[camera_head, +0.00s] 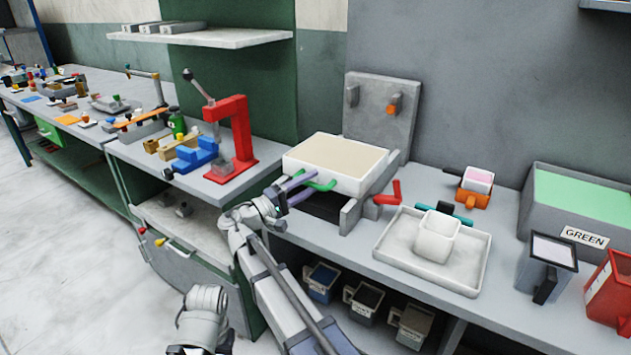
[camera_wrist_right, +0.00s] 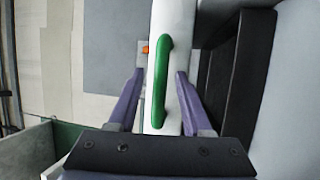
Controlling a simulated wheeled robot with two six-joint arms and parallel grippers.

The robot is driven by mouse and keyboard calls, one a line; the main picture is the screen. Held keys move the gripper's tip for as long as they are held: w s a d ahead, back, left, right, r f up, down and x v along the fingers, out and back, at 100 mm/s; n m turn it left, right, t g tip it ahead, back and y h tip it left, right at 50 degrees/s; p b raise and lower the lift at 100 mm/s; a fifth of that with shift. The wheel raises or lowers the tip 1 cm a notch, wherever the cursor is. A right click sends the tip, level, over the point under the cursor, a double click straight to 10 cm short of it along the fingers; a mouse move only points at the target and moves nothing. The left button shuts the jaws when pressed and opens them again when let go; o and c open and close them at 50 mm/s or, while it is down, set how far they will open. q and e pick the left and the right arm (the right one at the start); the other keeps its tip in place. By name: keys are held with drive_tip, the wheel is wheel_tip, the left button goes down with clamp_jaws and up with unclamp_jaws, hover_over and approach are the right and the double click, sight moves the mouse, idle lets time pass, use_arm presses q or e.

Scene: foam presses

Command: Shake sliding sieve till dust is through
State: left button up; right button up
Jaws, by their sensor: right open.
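The sliding sieve is a white box (camera_head: 376,182) with a beige fill (camera_head: 335,157), sitting on a grey rail frame (camera_head: 350,217) on the bench in the head view. A green handle (camera_head: 321,185) is on its front left side; it also shows upright in the right wrist view (camera_wrist_right: 160,80). My right gripper (camera_head: 297,187) has purple fingers, one on each side of the green handle. In the wrist view the gripper (camera_wrist_right: 158,88) is open, with gaps between the fingers and the handle. Dust below the sieve is hidden. My left gripper's fingers are not visible.
A red press (camera_head: 236,135) stands left of the sieve. Several containers stand on the shelf below. A grey panel (camera_head: 381,115) stands behind.

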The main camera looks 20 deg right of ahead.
drive_tip(key=shift+a, duration=0.1)
clamp_jaws()
idle(1.2)
